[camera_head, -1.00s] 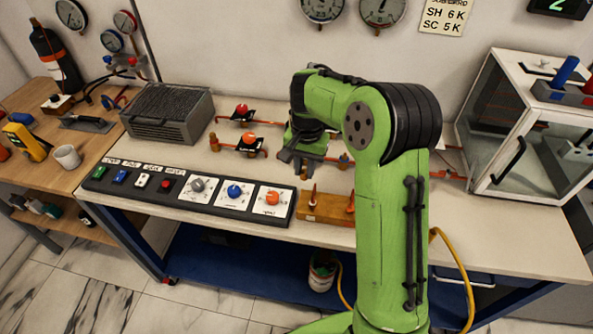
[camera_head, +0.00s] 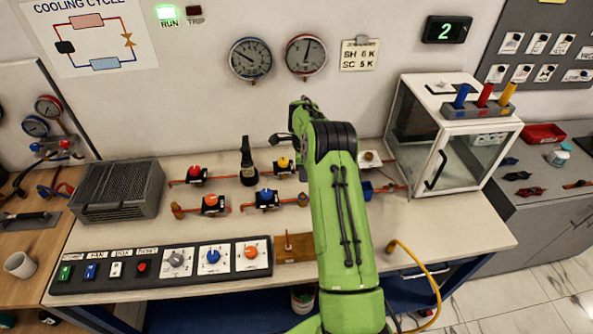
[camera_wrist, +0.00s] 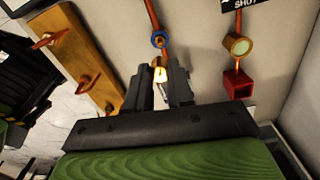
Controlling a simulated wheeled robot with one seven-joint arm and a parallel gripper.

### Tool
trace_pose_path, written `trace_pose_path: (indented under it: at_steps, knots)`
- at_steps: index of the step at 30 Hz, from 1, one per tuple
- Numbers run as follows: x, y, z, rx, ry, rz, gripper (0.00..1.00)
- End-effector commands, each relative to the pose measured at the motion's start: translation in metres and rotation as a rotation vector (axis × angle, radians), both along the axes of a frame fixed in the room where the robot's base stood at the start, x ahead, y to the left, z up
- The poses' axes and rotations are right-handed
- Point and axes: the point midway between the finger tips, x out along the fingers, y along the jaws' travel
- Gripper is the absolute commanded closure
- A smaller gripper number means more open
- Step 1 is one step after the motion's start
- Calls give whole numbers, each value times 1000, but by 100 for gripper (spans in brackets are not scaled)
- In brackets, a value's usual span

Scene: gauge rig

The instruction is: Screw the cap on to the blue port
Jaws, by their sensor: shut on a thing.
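The blue port shows in the wrist view as a blue ring (camera_wrist: 158,39) at the end of a copper pipe. In the head view it appears as the brass end (camera_head: 303,199) of the pipe from the blue-handled valve. My gripper (camera_wrist: 160,82) is shut on a small bright brass piece, the cap (camera_wrist: 159,73), held between its fingertips. The cap sits just below the blue ring in the wrist view, in line with the pipe. I cannot tell whether they touch. In the head view my arm hides the gripper and cap.
A wooden block (camera_wrist: 78,50) with copper pins lies left of the gripper in the wrist view. A round brass fitting (camera_wrist: 239,45) and a red block (camera_wrist: 238,85) are to the right. The blue-handled valve (camera_head: 267,198) and a glass case (camera_head: 440,150) flank my arm.

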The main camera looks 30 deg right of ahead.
Motion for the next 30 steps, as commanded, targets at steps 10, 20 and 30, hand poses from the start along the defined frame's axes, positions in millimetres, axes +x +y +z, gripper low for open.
trace_pose_path:
  at_steps: [10, 20, 30]
  knots:
    - [0, 1, -13, 0, 0, 6, 100]
    - [0, 1, -50, 0, 0, 8, 100]
    - [0, 1, -53, -1, -1, 8, 100]
